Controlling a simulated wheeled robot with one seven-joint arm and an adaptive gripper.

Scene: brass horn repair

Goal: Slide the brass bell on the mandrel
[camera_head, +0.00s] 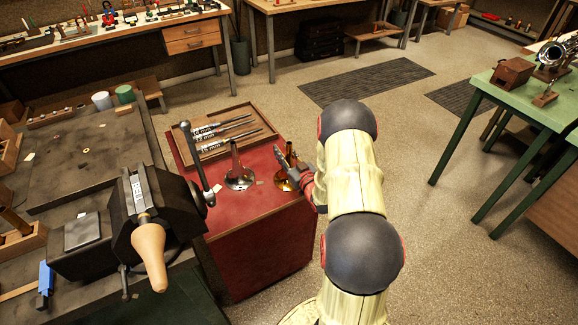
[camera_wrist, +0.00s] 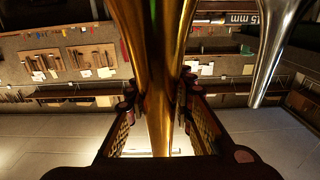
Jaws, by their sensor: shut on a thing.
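The brass bell (camera_head: 283,184) stands on the red cabinet top, flare down, partly hidden by my gripper (camera_head: 291,165). In the wrist view the golden bell (camera_wrist: 157,75) runs between the two fingers of my gripper (camera_wrist: 160,120), which are shut on its narrow part. The head view does not show clearly whether its rim touches the red top. The tan, tapered wooden mandrel (camera_head: 149,250) is clamped in the dark vise (camera_head: 135,205) at the left, pointing to the front. Nothing is on the mandrel.
A silver bell (camera_head: 239,178) stands just left of the brass one; it also shows in the wrist view (camera_wrist: 277,50). A wooden tray (camera_head: 222,156) with several tools lies behind them on the red cabinet (camera_head: 255,235). The vise handle (camera_head: 196,160) stands between the cabinet and the vise.

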